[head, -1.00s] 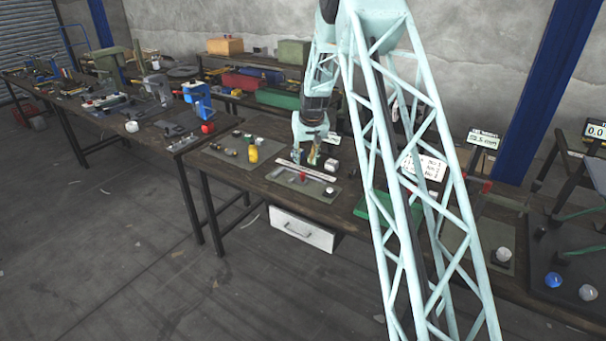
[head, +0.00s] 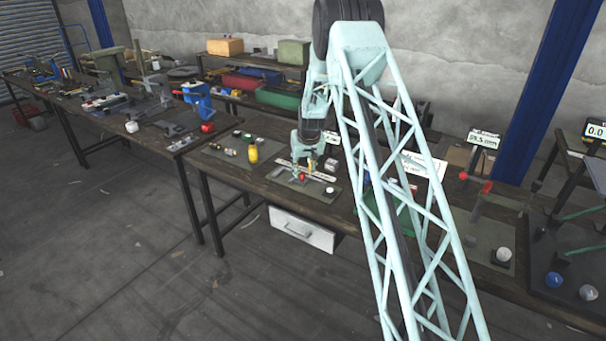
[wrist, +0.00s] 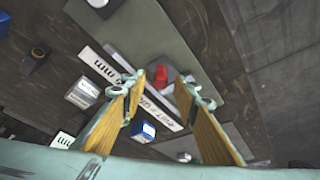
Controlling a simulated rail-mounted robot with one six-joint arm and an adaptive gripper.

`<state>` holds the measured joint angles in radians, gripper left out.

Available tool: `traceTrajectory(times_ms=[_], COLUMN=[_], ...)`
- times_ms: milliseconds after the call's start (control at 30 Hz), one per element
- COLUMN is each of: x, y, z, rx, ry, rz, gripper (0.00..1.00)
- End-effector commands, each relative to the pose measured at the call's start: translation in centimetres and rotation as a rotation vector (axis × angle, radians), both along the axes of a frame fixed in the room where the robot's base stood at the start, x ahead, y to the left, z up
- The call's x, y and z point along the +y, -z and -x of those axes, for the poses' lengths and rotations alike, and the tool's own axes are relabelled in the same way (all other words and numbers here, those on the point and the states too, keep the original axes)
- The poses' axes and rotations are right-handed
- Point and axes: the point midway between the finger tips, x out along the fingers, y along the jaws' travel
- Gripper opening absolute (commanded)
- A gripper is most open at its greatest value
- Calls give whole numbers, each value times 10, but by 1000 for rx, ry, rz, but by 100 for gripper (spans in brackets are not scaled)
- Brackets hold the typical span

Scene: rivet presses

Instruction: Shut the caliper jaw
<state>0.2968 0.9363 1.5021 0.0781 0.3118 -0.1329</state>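The caliper's red jaw block (head: 302,177) stands on a grey plate (head: 325,196) on the workbench, beside a long pale scale strip (head: 322,178). In the wrist view, the red block (wrist: 160,77) shows between and just beyond my fingertips. My gripper (wrist: 161,83) is open, with a clear gap between its two yellow-lined fingers. In the head view, my gripper (head: 299,171) is low over the plate, close to the red block. I cannot tell whether a finger touches it. My fingers hide part of the strip in the wrist view.
A white round knob (head: 330,190) is at the plate's right. A green tray (head: 364,208) is at the right, partly behind my arm. A display (head: 483,140) stands farther right.

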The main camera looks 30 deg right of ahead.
Motion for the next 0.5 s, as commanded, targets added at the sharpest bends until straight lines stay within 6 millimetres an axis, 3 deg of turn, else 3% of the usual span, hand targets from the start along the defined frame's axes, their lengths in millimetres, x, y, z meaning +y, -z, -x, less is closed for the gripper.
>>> traceTrajectory(times_ms=[500], x=[-1], y=[10], z=[-4], rx=[0], ry=[0], rz=[0], gripper=[28])
